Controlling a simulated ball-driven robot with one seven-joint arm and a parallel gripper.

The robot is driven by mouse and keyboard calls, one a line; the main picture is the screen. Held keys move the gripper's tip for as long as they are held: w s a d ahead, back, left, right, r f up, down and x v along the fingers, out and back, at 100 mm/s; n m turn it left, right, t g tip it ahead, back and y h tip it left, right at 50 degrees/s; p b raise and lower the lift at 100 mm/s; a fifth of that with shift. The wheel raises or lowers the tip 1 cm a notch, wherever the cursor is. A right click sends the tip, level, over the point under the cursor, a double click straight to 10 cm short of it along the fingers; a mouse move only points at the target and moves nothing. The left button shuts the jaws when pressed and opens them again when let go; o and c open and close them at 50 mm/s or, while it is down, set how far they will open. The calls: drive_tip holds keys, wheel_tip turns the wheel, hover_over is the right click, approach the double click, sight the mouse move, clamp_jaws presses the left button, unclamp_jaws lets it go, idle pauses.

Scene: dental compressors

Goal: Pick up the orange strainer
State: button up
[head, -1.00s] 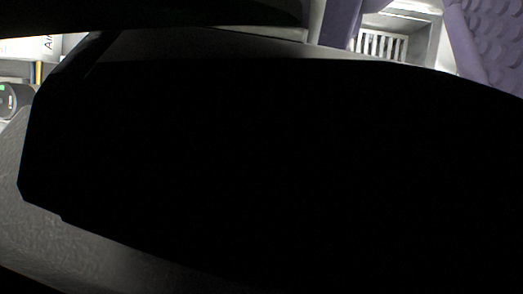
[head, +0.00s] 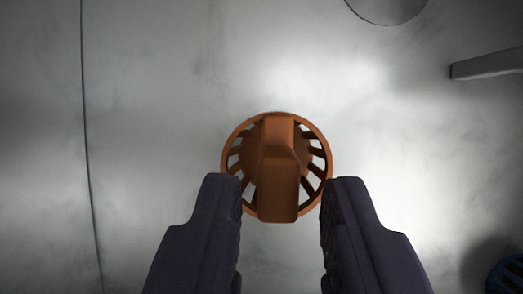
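The orange strainer (head: 277,165) is a round slotted basket with a raised bar across its middle. It is in the centre of the head view, on a pale grey metal-like surface (head: 150,120). My gripper (head: 281,190) is open, with its two dark fingers coming up from the bottom of the view. The fingertips overlap the lower left and lower right of the strainer's rim in the picture, with the bar between them. I cannot tell whether they touch it or are above it. Nothing is held.
A grey bar (head: 490,64) juts in at the upper right. A round grey disc or opening (head: 388,6) is at the top edge. A dark blue slotted object (head: 507,275) is at the lower right corner. A thin seam runs down the left; the surface around it is clear.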

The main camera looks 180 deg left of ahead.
sight(278, 204)
drive_tip(key=x, duration=0.2)
drive_tip(key=b+x, duration=0.1)
drive_tip(key=x, duration=0.1)
drive_tip(key=shift+s+f+b, duration=0.15)
drive_tip(key=shift+s+b, duration=0.05)
drive_tip(key=shift+b, duration=0.1)
clamp_jaws()
